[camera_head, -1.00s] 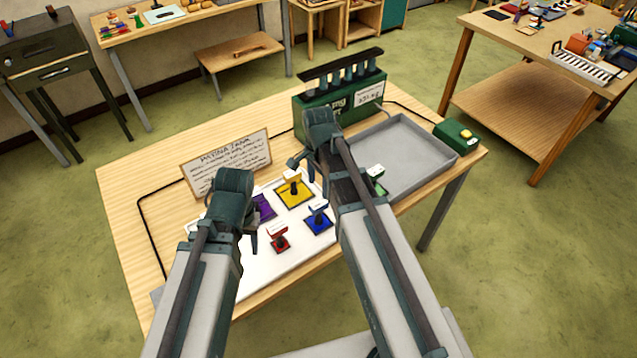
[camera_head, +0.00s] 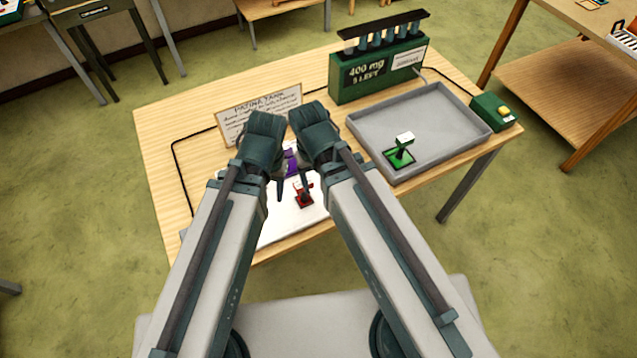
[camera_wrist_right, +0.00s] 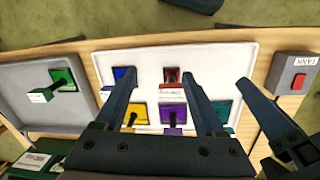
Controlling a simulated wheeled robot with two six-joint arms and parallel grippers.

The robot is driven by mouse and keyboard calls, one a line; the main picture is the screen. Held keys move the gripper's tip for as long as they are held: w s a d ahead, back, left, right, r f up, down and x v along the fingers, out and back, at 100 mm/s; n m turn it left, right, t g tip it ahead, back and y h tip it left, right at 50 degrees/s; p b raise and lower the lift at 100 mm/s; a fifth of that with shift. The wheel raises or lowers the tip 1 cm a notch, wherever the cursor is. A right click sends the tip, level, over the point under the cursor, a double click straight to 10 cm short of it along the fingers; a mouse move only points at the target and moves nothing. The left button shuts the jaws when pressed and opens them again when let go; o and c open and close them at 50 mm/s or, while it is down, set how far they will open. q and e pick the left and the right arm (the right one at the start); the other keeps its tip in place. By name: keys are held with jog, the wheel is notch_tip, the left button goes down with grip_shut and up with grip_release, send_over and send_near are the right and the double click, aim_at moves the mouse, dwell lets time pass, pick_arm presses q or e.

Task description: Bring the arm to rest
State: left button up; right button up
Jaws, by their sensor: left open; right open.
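My left gripper (camera_head: 279,188) hangs over the white board (camera_head: 272,232), its fingers partly hidden in the head view. My right gripper (camera_wrist_right: 160,76) is close beside it on the right. In the right wrist view its fingers are apart, with nothing held between them. That view shows blue (camera_wrist_right: 124,76), red (camera_wrist_right: 172,78), yellow (camera_wrist_right: 132,115), purple (camera_wrist_right: 172,116) and teal (camera_wrist_right: 222,110) pieces on the board below. The arms hide several of these in the head view. A green piece (camera_head: 401,155) with a white top stands in the grey tray (camera_head: 445,130), apart from both grippers.
A green dispenser (camera_head: 378,72) with a row of tubes stands at the table's back. A sign (camera_head: 258,112) stands behind the arms. A red button (camera_wrist_right: 299,82) shows in the wrist view.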

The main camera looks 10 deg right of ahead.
jog(key=shift+s+a+n, duration=0.3)
jog(key=shift+s+n, duration=0.35)
jog(key=shift+n, duration=0.15)
notch_tip(320, 180, down, 12)
jog(key=b, duration=1.2)
jog(key=shift+f, duration=0.25)
